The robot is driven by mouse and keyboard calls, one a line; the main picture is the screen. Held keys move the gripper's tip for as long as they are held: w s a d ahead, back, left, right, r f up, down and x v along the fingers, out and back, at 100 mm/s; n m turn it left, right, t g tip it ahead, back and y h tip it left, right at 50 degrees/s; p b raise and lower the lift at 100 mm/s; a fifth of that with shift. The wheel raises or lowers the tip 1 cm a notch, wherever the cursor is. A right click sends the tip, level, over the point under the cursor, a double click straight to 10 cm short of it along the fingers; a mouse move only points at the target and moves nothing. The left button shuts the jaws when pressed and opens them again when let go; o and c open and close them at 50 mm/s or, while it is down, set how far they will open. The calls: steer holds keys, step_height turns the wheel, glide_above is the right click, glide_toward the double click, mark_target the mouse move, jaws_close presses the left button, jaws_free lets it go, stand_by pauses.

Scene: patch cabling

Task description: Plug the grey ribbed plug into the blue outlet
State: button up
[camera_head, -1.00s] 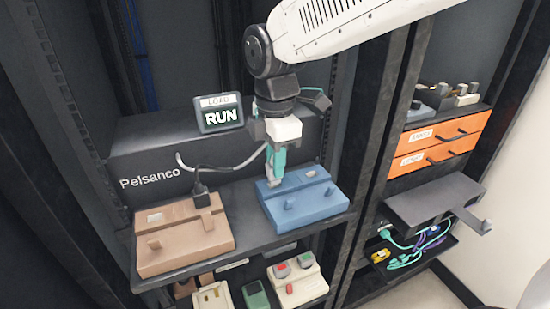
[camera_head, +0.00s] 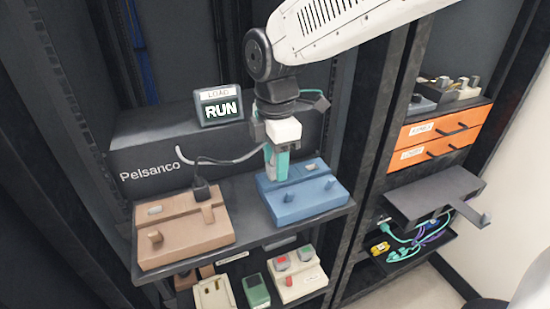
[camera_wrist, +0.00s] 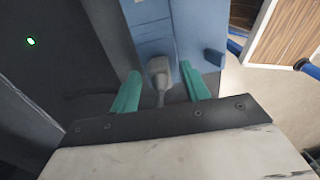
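The blue outlet (camera_head: 305,200) is a block on the shelf, under my gripper (camera_head: 274,172); it also shows in the wrist view (camera_wrist: 198,28). The grey plug (camera_wrist: 160,72) is at the blue outlet, in a line with its slot, its cord running back towards my gripper. My teal fingers stand apart on either side of the plug, with a gap visible on both sides. In the head view the plug (camera_head: 270,172) is mostly hidden by the fingers. I cannot tell how deep it sits.
A brown outlet (camera_head: 185,236) with a black plug (camera_head: 201,192) stands left on the same shelf (camera_head: 240,236). A screen (camera_head: 219,107) reading RUN sits on the Pelsanco box (camera_head: 150,152) behind. Orange drawers (camera_head: 436,138) and a tray of cables (camera_head: 420,246) are at right.

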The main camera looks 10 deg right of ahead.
mark_target(274, 163)
steer(key=shift+r, duration=0.1)
step_height(274, 163, up, 8)
steer(key=shift+f, duration=0.2)
steer(key=shift+r+n, duration=0.15)
steer(key=shift+n, duration=0.15)
steer(key=c, duration=0.9)
steer(key=shift+a+r+n, duration=0.1)
steer(key=shift+r+n, duration=0.05)
steer(key=shift+n, duration=0.35)
jaws_close()
steer(key=shift+f, duration=3)
